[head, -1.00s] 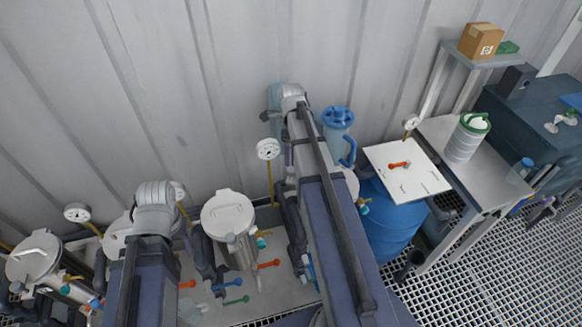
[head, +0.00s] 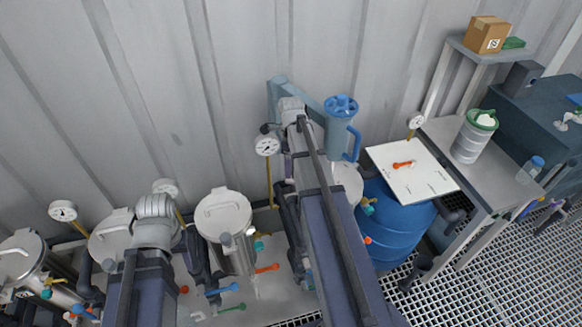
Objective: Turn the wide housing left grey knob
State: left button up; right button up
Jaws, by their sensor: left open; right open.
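Several steel vessels with round pale lids stand along the wall. The middle one (head: 223,212) is upright between my two arms, with a small grey knob (head: 226,240) at its front. Others stand at the left edge (head: 18,262), beside my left arm (head: 108,238) and partly behind my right arm (head: 347,183). I cannot tell which is the wide housing. My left gripper (head: 208,283) hangs open just left of the middle vessel, its fingertips unclear. My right gripper (head: 304,275) is open to that vessel's right, largely hidden by my arm. Neither visibly holds anything.
Coloured valve handles, such as an orange one (head: 267,268), stick out low between the grippers. Gauges (head: 267,145) rise on yellow stems. A blue canister (head: 341,130), a blue barrel (head: 392,230) under a white board (head: 412,172), and a bench (head: 455,180) stand to the right.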

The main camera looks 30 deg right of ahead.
grip_shut()
dwell(0.5)
jog(key=shift+n, duration=0.3)
jog(key=n, duration=0.3)
jog(key=shift+n, duration=1.9)
